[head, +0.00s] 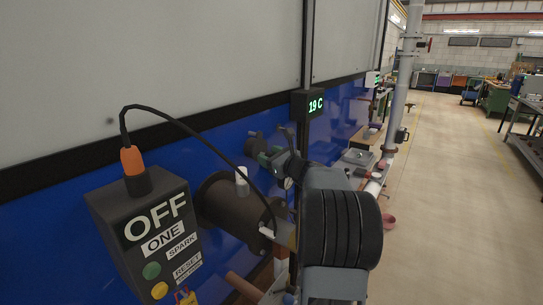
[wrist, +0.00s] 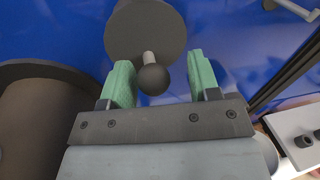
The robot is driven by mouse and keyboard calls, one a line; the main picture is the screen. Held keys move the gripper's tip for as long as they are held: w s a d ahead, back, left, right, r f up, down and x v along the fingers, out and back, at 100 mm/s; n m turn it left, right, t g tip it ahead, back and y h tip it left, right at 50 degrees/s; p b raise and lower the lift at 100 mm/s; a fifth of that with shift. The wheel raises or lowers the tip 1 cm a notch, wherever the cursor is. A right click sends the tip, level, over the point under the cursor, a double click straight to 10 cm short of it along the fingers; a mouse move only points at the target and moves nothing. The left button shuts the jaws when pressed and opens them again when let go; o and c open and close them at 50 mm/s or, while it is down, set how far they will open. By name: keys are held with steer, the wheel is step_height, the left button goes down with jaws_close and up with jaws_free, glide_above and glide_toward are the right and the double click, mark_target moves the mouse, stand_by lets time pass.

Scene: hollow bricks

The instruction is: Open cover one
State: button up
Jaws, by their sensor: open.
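A dark round disc (wrist: 140,28) sticks out from the blue wall at the top of the wrist view, with a ball knob (wrist: 152,79) on a short pale stem. No label shows on it, so I cannot tell for sure that it is cover one. It also shows partly in the head view (head: 254,141), behind my gripper. My gripper (wrist: 160,80) is open, with one green pad on each side of the knob. The knob appears between the pads; I cannot see contact. My gripper (head: 278,160) is mostly hidden by my own arm in the head view.
A dark cylinder (head: 220,205) stands left of my gripper and also fills the left of the wrist view (wrist: 45,125). A box labelled OFF and ONE (head: 150,240) carries a looping black cable. A pipe (head: 401,80) stands right; floor beyond is open.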

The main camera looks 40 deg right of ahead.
steer(key=shift+s+a+r, duration=0.1)
steer(key=shift+a+r, duration=0.05)
steer(key=shift+s+a+r, duration=0.15)
steer(key=shift+s+a, duration=0.05)
steer(key=shift+a, duration=0.1)
steer(key=c, duration=0.4)
steer(key=shift+d, duration=0.2)
steer(key=shift+c, duration=1.4)
jaws_close()
steer(key=shift+w+a+f, duration=0.1)
steer(key=shift+f, duration=0.2)
steer(key=shift+f+b, duration=0.1)
steer(key=shift+b, duration=0.45)
